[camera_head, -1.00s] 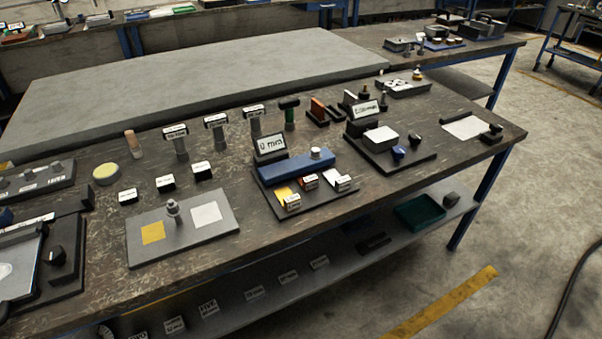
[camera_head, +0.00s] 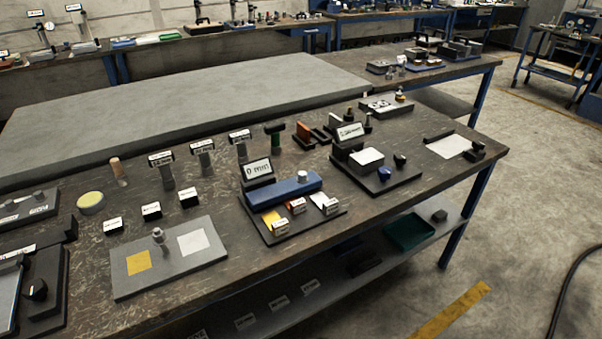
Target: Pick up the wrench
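I cannot make out a wrench in the head view; if one is here, it is too small or hidden among the tools. Neither of my grippers is in view. The dark worktable (camera_head: 100,300) holds several small stations. A grey plate (camera_head: 205,270) with a yellow and a white square carries a small metal knob-like piece (camera_head: 158,237). A blue block device (camera_head: 290,190) with a "0 mm" display (camera_head: 257,170) stands in the middle on a dark base. Another dark station with a display (camera_head: 349,131) stands to its right.
A large grey slab (camera_head: 190,105) lies behind the stations. A lower shelf holds a green tray (camera_head: 409,232). Further benches (camera_head: 420,72) with equipment stand at the back. The concrete floor (camera_head: 540,220) at right is open, with a dark cable (camera_head: 565,285).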

